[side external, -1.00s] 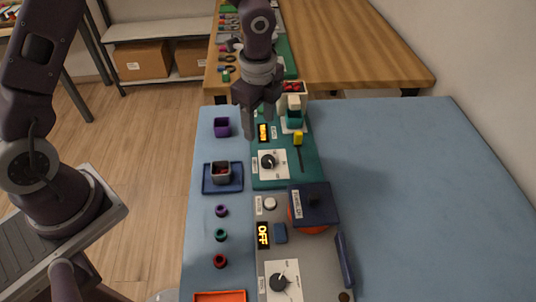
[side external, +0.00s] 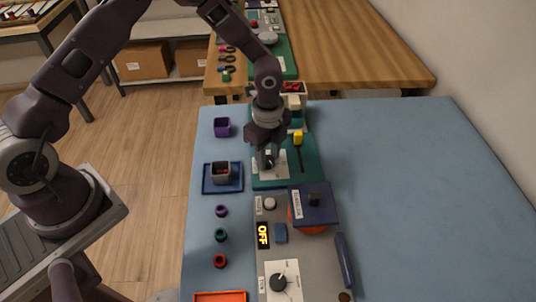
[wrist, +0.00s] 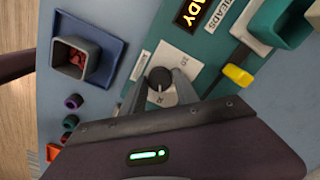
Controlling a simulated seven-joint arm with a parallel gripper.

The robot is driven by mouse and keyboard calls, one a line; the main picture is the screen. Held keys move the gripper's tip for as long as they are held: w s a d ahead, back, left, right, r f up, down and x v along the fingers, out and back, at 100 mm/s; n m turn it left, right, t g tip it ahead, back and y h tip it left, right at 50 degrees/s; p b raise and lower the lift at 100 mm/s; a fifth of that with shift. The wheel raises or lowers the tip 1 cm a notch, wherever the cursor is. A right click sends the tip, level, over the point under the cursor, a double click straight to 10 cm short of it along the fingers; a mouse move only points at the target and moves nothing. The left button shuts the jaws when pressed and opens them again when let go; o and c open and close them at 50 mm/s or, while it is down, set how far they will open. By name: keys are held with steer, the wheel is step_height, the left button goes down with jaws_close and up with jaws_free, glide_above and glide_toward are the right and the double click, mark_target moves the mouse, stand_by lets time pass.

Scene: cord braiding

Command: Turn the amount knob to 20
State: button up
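The amount knob (wrist: 159,79) is a dark round knob on a white dial plate (wrist: 170,98) with printed marks, on the teal panel (wrist: 205,47). In the side view the plate (side external: 280,172) shows, with the knob mostly hidden by my gripper (side external: 267,160). In the wrist view my gripper (wrist: 160,84) has its two fingers apart, one on each side of the knob. A gap seems to show between the fingers and the knob; contact is not clear. The knob's exact setting is too small to read.
A yellow-handled lever (side external: 298,138) stands right of the dial. A lit display (wrist: 188,14) reading "ADY" is partly cut off. A blue tray (side external: 207,189) holds a grey cup (side external: 222,172). The grey panel (side external: 315,262) in front has an "OFF" display (side external: 263,235) and another knob (side external: 278,282).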

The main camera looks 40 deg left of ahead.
jaws_close()
steer(key=shift+n, duration=0.3)
steer(key=n, duration=1.1)
stand_by(0.5)
steer(key=o, duration=0.5)
jaws_free()
